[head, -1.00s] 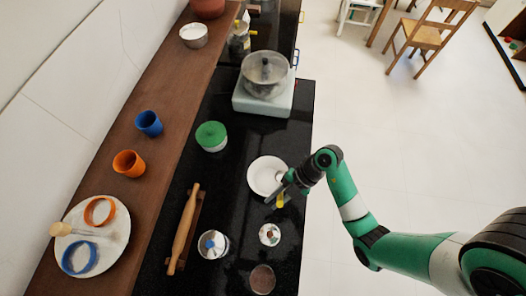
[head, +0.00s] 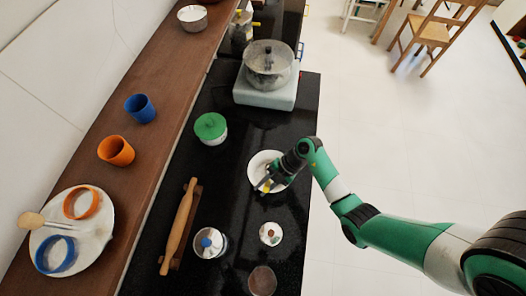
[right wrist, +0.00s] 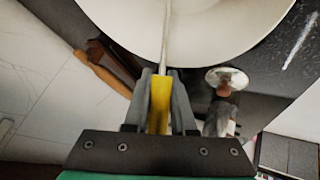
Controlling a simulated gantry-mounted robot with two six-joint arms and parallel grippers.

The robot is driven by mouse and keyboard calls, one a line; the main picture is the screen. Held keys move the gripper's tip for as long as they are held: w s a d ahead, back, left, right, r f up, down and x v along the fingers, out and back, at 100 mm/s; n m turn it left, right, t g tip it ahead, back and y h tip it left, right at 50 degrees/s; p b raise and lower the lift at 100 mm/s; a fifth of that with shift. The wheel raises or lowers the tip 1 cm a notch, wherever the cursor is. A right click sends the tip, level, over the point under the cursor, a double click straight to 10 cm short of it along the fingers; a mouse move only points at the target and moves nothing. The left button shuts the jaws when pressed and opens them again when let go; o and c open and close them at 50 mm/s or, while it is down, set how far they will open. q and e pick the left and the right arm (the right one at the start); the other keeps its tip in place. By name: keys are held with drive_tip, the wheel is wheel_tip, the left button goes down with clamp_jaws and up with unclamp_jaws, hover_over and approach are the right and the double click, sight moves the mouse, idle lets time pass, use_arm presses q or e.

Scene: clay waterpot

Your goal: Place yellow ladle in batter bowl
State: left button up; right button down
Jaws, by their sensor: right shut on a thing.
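The white batter bowl (head: 257,164) stands on the black counter in the head view, and its pale inside fills the top of the right wrist view (right wrist: 215,25). My right gripper (head: 267,185) is over the bowl's front right part, hiding some of it. It is shut on the yellow ladle; the yellow handle (right wrist: 160,100) shows between the fingers (right wrist: 160,95) in the right wrist view. The ladle's thin metal stem reaches up the picture, across the bowl's inside. The ladle's head is out of sight, and I cannot tell whether the ladle touches the bowl. My left gripper is not in view.
A green-lidded pot (head: 211,128), a rolling pin (head: 179,228), a metal canister (head: 209,242) and a small round dish (head: 271,234) stand around the bowl. A stove with a pot (head: 268,65) is behind. The counter's right edge is close to the bowl.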

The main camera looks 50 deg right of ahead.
drive_tip(key=shift+f, duration=0.1)
drive_tip(key=c, duration=0.7)
unclamp_jaws()
drive_tip(key=shift+c, duration=0.2)
drive_tip(key=shift+d+r, duration=0.15)
drive_tip(key=shift+r, duration=0.25)
drive_tip(key=p+v, duration=0.3)
drive_tip(key=v, duration=0.8)
drive_tip(key=shift+s+d+p, duration=0.15)
drive_tip(key=shift+d+p, duration=0.05)
drive_tip(key=shift+p, duration=0.15)
drive_tip(key=shift+r, duration=0.15)
